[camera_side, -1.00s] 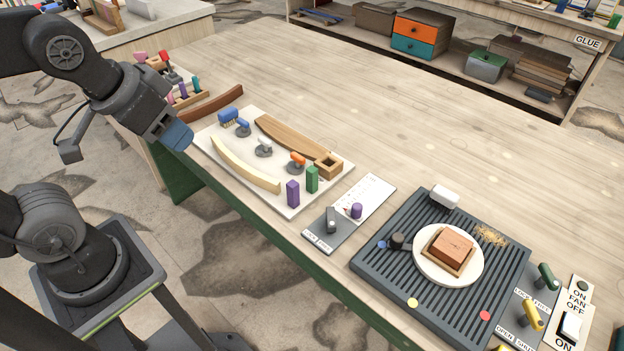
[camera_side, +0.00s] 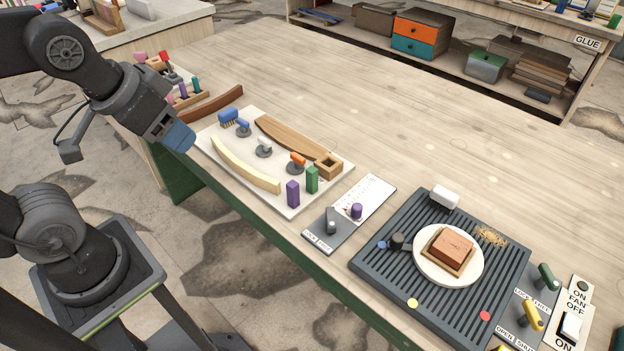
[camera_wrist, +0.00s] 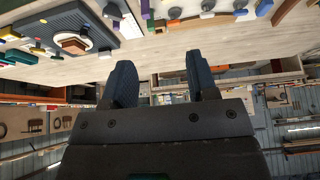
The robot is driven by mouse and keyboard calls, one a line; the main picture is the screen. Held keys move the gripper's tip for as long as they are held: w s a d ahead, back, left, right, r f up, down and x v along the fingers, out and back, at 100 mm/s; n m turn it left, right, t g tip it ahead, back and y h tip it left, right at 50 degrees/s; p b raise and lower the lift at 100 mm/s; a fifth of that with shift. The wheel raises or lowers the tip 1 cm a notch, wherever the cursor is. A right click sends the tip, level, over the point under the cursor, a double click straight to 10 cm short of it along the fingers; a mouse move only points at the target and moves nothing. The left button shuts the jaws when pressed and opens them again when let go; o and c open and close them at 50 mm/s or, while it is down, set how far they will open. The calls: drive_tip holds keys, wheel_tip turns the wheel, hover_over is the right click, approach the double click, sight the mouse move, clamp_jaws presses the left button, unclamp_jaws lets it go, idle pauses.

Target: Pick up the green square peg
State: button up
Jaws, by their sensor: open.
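The green square peg (camera_side: 312,180) stands upright near the front right corner of the white board (camera_side: 290,208). A purple peg (camera_side: 293,193) stands just to its left. My gripper (camera_side: 181,138) hangs in the air off the board's left end, well away from the green peg. In the wrist view my gripper (camera_wrist: 162,82) shows two blue-grey fingers spread apart with nothing between them. In the wrist view a small green block, perhaps the green peg, shows at the top edge beside a purple one.
The board also carries a pale curved strip (camera_side: 245,165), a brown curved strip (camera_side: 290,137), small clamps and a wooden square socket (camera_side: 328,163). A dark slatted plate (camera_side: 400,297) with a white disc lies to the right. The back of the table is clear.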

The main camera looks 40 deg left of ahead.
drive_tip(key=w+r+m+g, duration=0.1)
drive_tip(key=w+m+g, duration=0.1)
drive_tip(key=w+m, duration=0.35)
drive_tip(key=m+g+y, duration=0.1)
drive_tip(key=m+g, duration=0.3)
drive_tip(key=m, duration=0.9)
hover_over(312, 169)
drive_tip(key=d, duration=0.2)
wheel_tip(312, 169, down, 12)
drive_tip(key=shift+n, duration=0.25)
drive_tip(key=f, duration=0.5)
drive_tip(key=a+f, duration=0.1)
drive_tip(key=f, duration=0.2)
drive_tip(key=shift+s+f, duration=0.1)
drive_tip(key=shift+f, duration=0.2)
drive_tip(key=shift+a+f, duration=0.2)
drive_tip(key=shift+f, duration=0.65)
drive_tip(key=shift+a+f, duration=0.2)
drive_tip(key=shift+f, duration=0.7)
drive_tip(key=shift+a+f, duration=0.2)
drive_tip(key=shift+f, duration=0.65)
drive_tip(key=shift+c, duration=0.4)
clamp_jaws()
